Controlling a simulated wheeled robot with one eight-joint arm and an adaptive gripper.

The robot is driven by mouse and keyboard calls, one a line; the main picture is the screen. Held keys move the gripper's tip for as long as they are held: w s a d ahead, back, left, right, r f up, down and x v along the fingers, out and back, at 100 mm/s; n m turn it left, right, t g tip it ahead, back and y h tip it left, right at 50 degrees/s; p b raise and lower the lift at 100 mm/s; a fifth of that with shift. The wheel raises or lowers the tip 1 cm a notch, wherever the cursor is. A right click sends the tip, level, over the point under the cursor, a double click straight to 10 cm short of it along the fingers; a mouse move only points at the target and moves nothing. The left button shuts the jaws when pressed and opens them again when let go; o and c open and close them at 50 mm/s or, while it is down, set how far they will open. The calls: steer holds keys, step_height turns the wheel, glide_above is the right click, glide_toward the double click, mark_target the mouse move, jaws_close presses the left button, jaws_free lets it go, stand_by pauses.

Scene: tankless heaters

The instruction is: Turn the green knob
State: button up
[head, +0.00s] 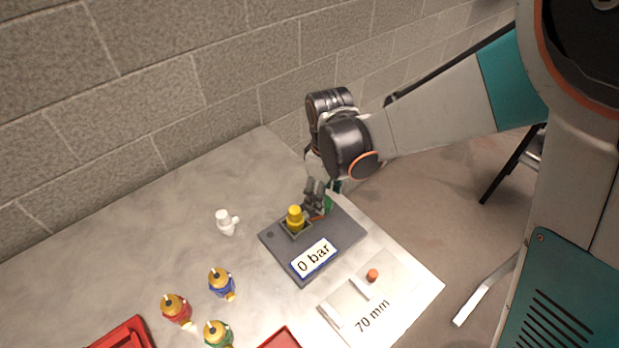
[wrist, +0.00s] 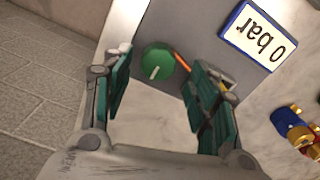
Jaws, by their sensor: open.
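The green knob (wrist: 158,62) is round with a pale line on its face, and sits on a dark grey plate (wrist: 200,38). In the head view, only a bit of the green knob (head: 329,203) shows beside my fingers. My gripper (head: 318,195) is above the plate's back right part. In the wrist view, my gripper (wrist: 156,70) is open, with one teal-padded finger on each side of the knob. I cannot tell whether either finger touches it. A sign (head: 313,258) on the plate reads "0 bar"; it also shows in the wrist view (wrist: 258,36).
A yellow-topped fitting (head: 295,217) stands on the plate, close left of my gripper. A white fitting (head: 226,222) and red (head: 176,310), blue (head: 221,284) and green (head: 217,334) fittings stand left. A "70 mm" board (head: 400,293) lies in front. Brick wall (head: 150,90) rises behind.

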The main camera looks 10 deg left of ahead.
steer(key=shift+w+f, duration=0.1)
steer(key=shift+f, duration=1.35)
steer(key=c, duration=1.1)
steer(key=shift+o, duration=0.2)
steer(key=shift+m+b, duration=0.3)
steer(key=m+b, duration=0.1)
steer(key=m, duration=0.5)
steer(key=shift+d, duration=0.1)
steer(key=m, duration=0.5)
steer(key=shift+m+b, duration=0.3)
